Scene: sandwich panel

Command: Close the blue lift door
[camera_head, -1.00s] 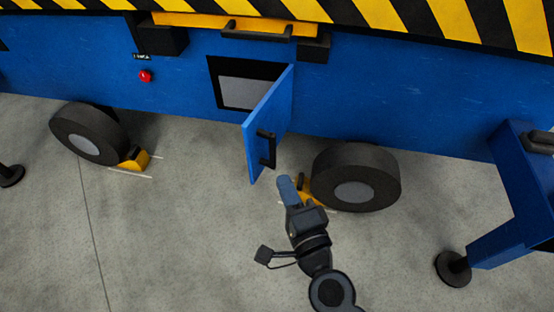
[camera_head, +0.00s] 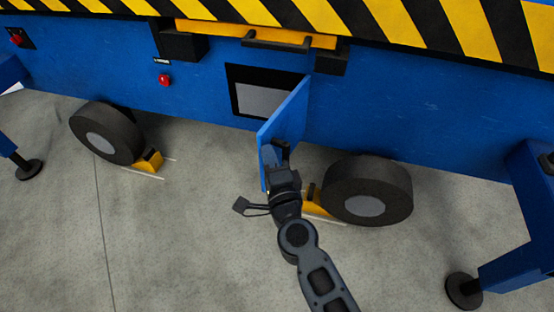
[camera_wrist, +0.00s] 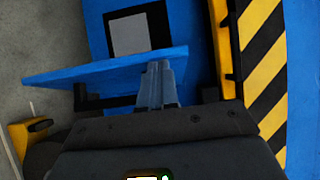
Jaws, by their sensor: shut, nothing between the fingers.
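The blue lift door (camera_head: 287,118) stands swung open, out from the blue panel, beside the dark opening (camera_head: 265,90) with a grey plate inside. The door also shows in the wrist view (camera_wrist: 100,66), edge toward me, with its black handle (camera_wrist: 92,97) on the near face. My gripper (camera_head: 270,157) is at the door's lower outer part, on the handle's side. In the head view my gripper partly hides the handle.
A black wheel (camera_head: 367,190) with a yellow chock (camera_head: 318,206) stands close to the right of my gripper. A yellow bar (camera_head: 255,34) with a black handle sits above the opening. A blue support leg (camera_head: 520,225) is at the right.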

